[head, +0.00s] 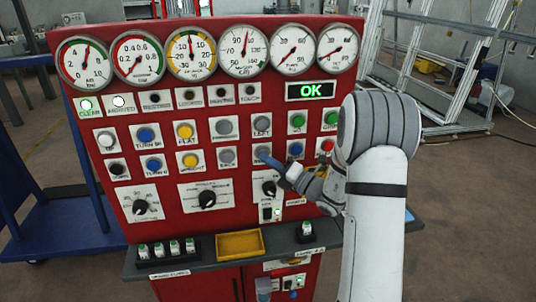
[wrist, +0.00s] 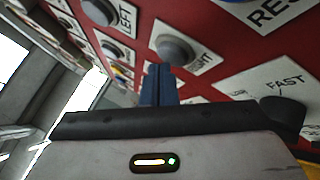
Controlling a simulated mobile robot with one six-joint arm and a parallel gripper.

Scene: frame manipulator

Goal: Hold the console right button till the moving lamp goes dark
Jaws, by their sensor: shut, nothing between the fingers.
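The red console (head: 160,225) fills the middle of the head view. Its grey right button (wrist: 175,50) has a label ending in "GHT" in the wrist view; in the head view it (head: 262,151) is partly behind my fingers. My gripper (head: 265,158) is shut and empty, its blue fingertips at this button's lower edge. I cannot tell whether they touch or press it; the fingers (wrist: 158,82) also show in the wrist view. In the lamp row, the clear lamp is lit green and the arrived lamp white. The other lamps, including a likely moving lamp (head: 222,93), look dark; its label is hard to read.
The grey left button (head: 261,123) is just above. A blue button (head: 295,149) and a red button (head: 327,146) are close on the right. A dark knob (head: 269,188) is below. The display (head: 310,91) reads OK. A shelf with a yellow tray (head: 240,244) juts out below.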

